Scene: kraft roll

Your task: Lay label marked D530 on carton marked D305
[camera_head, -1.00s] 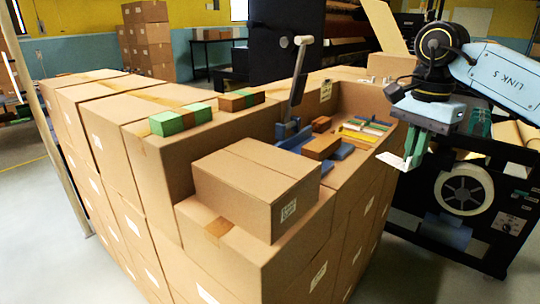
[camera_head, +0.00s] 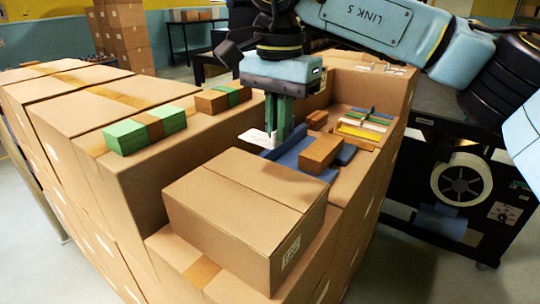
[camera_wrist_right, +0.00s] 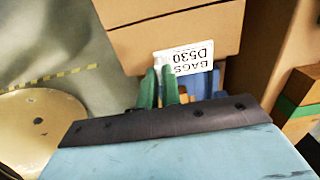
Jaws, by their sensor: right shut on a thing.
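My right gripper (camera_head: 278,132) has its green fingers shut on a white label (camera_head: 256,138). It holds the label just behind the front carton, above the blue things on the stack. In the right wrist view the label (camera_wrist_right: 191,58) reads "BAGS D530", upside down, and sticks out past the fingertips (camera_wrist_right: 162,80). A closed brown carton (camera_head: 245,212) sits on the stack at the front; its small white sticker (camera_head: 290,252) is too small to read. The label is apart from the carton's top. My left gripper is out of view.
Green-and-brown blocks (camera_head: 146,131) lie on the carton tops at left, another (camera_head: 222,98) further back. A brown block (camera_head: 320,152) lies on blue pieces, with coloured strips (camera_head: 364,127) to its right. A black machine (camera_head: 440,200) stands at right. The front carton's top is clear.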

